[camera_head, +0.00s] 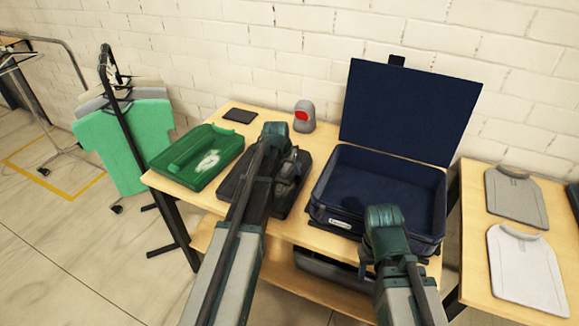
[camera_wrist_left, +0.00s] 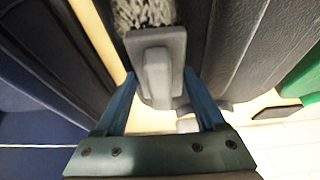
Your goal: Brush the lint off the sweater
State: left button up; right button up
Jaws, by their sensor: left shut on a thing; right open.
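A folded green garment (camera_head: 190,158) with a white patch lies flat at the left of the table. A folded dark garment (camera_head: 233,187) lies beside it, partly hidden under my left arm. My left gripper (camera_head: 289,172) is over the dark garment's right side. In the left wrist view its blue fingers are shut on a grey brush (camera_wrist_left: 158,68) with pale bristles. The dark garment (camera_wrist_left: 232,50) shows behind the brush; whether they touch cannot be told. My right gripper (camera_head: 368,256) is open at the suitcase's front edge, mostly hidden by its own arm.
An open, empty navy suitcase (camera_head: 327,205) stands at the table's right. A grey device (camera_head: 305,116) with a red face and a small dark pad (camera_head: 240,115) sit at the back. Grey and white shirts (camera_head: 525,265) lie on the right table. A garment rack (camera_head: 125,125) stands left.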

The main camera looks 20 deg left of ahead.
aim_at(283, 171)
pick_arm(q)
jog(key=shift+s+a, duration=0.1)
jog(key=shift+s, duration=3.55)
jog(key=shift+s+f, duration=0.15)
jog(key=shift+s, duration=1.7)
jog(key=shift+a, duration=0.1)
jog(key=shift+a, duration=0.2)
jog(key=shift+w+d, duration=0.1)
jog(key=shift+w, duration=1.8)
jog(key=shift+w, duration=0.15)
jog(key=shift+w, duration=1.75)
